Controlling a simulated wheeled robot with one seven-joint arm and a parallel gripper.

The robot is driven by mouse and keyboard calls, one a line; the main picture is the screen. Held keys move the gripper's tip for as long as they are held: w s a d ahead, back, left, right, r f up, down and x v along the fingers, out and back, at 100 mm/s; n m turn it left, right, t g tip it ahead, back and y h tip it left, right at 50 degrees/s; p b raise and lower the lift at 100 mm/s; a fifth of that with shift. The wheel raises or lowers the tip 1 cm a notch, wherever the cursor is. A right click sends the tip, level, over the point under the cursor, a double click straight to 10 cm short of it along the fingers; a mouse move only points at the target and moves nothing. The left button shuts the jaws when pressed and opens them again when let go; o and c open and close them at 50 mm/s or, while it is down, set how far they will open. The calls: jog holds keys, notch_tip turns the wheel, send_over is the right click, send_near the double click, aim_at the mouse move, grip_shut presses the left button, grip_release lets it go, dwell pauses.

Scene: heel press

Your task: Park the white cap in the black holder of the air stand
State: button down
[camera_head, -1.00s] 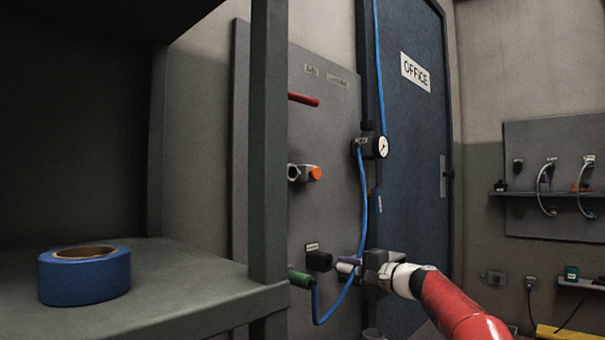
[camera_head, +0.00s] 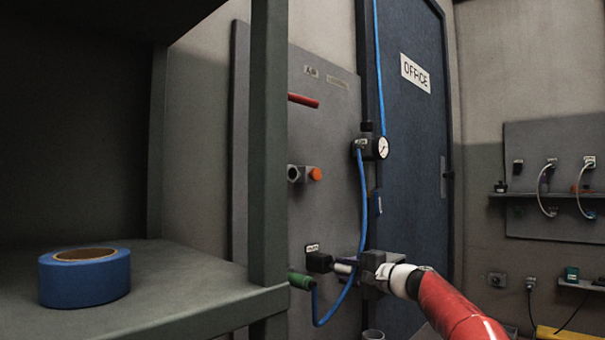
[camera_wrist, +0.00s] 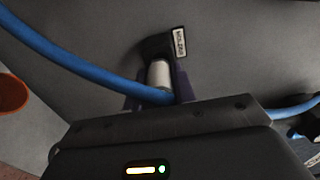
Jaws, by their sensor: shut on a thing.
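The white cap (camera_head: 344,268) is between the fingers of my gripper (camera_head: 356,269), low on the grey panel in the head view. My gripper is shut on it. The black holder (camera_head: 319,262) is just left of the cap, and the cap's far end lies right at it. I cannot tell how far the cap is inside the holder.
A blue hose (camera_head: 363,205) hangs from the gauge (camera_head: 374,147) and crosses close to the cap and my gripper. A green part (camera_head: 301,280) sits below the holder. A shelf post (camera_head: 268,150) stands at left, with blue tape (camera_head: 84,277) on the shelf.

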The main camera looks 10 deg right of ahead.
jog(key=shift+p+x, duration=0.55)
jog(key=shift+x, duration=0.55)
jog(key=c, duration=1.1)
grip_release()
jog(key=shift+o, duration=0.2)
